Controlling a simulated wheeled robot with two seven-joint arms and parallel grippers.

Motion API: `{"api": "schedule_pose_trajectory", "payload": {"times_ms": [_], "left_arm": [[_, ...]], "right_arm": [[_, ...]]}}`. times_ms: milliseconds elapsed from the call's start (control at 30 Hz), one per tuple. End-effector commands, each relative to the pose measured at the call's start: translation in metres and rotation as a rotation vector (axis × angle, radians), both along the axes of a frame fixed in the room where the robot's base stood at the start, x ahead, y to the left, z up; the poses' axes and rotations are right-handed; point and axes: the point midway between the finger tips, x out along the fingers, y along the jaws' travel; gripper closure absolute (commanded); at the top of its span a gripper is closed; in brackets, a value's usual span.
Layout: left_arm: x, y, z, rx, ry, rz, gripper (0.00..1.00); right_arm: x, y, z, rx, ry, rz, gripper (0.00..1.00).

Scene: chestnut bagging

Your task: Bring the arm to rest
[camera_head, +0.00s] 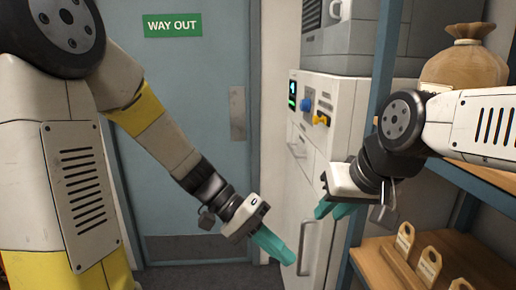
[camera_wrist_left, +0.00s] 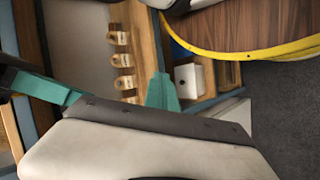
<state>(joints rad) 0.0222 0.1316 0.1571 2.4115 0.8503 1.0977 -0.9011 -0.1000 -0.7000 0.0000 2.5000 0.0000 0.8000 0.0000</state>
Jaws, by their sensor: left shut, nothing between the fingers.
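My left gripper (camera_head: 278,248) hangs low in front of the blue door and the white machine, with its teal fingers pointing down and right. It is shut and holds nothing. My right gripper (camera_head: 338,207) comes in from the right beside the blue shelf post, its teal fingers pointing down and left. Its finger gap is not clear, and I see no object in it. The two grippers are apart. In the left wrist view, teal finger parts (camera_wrist_left: 162,92) show above a pale casing.
A white machine (camera_head: 318,120) with knobs stands behind the grippers. A tied brown sack (camera_head: 463,66) sits on the right shelf. Wooden tagged holders (camera_head: 429,262) are on the lower shelf. A blue door (camera_head: 200,90) is behind. A yellow curved edge (camera_wrist_left: 240,54) borders a wooden surface.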

Motion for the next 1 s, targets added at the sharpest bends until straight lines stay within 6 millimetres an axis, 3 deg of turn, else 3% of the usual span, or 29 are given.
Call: {"api": "schedule_pose_trajectory", "payload": {"times_ms": [300,500,700,1000], "left_arm": [[0.003,0.102,0.035,0.442,-0.319,0.246,1.00],[0.009,0.158,0.071,0.582,-0.518,0.483,1.00],[0.010,0.186,0.093,0.618,-0.619,0.622,1.00],[0.010,0.190,0.096,0.624,-0.630,0.640,1.00]], "right_arm": [[0.000,0.000,0.000,0.000,0.000,0.000,0.75],[0.000,0.000,0.000,0.000,0.000,0.000,0.75],[0.000,0.000,0.000,0.000,0.000,0.000,0.75],[0.000,0.000,0.000,0.000,0.000,0.000,0.75]]}}
